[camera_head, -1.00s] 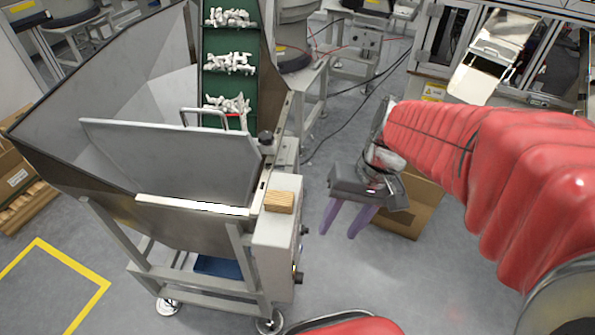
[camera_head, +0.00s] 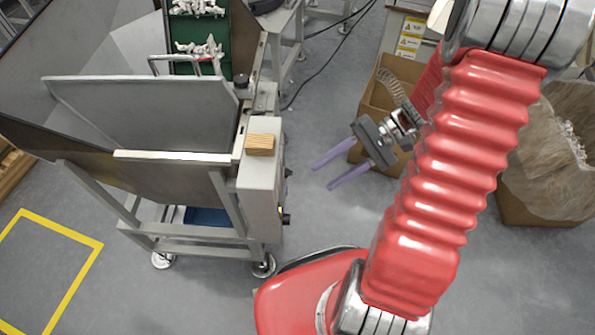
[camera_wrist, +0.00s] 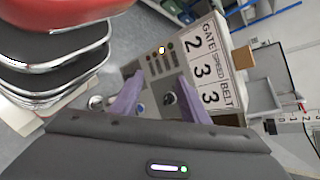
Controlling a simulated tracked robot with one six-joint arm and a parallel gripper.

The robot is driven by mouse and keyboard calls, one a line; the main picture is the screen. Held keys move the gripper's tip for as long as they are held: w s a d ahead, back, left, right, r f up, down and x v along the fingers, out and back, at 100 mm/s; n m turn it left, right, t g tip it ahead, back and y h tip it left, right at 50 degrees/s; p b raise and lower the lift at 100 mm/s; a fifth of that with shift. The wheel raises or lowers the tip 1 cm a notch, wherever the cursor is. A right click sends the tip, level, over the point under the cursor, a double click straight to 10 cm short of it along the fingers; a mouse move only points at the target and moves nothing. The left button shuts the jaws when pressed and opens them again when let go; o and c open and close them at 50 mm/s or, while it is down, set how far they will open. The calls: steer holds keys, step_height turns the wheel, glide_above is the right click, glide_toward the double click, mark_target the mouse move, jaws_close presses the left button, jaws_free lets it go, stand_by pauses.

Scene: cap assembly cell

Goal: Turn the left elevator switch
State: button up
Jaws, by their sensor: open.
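The elevator's light grey control box (camera_head: 260,190) is on the hopper's right side, with dark switches (camera_head: 286,219) sticking out of its right face. In the wrist view its panel (camera_wrist: 150,62) shows small buttons, a lit round light (camera_wrist: 162,49) and a dark round knob (camera_wrist: 169,98) between my fingers in the picture. Which switch is the left one I cannot tell, as my fingers cover part of the panel. My gripper (camera_head: 322,178) is open and empty, its purple fingers pointing at the box with a gap between. The fingers also show in the wrist view (camera_wrist: 161,78).
A wooden block (camera_head: 260,144) lies on top of the control box. The metal hopper (camera_head: 150,115) stands at left. Cardboard boxes (camera_head: 372,112) stand behind and right of my gripper. A label (camera_wrist: 205,60) reads GATE, SPEED and BELT with numbers. Floor before the box is clear.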

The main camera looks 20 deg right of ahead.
mark_target(287, 173)
steer(key=w+d+f+m+t+y, duration=0.1)
steer(key=d+f+m+t+y, duration=0.3)
steer(key=d+f+m+t, duration=0.1)
step_height(287, 173, down, 3)
steer(key=d+t, duration=0.1)
steer(key=t, duration=0.1)
steer(key=shift+w+d+m+t+y, duration=0.3)
steer(key=shift+d+m, duration=0.1)
steer(key=x, duration=1.3)
steer(key=shift+a, duration=0.4)
steer(key=shift+w, duration=0.1)
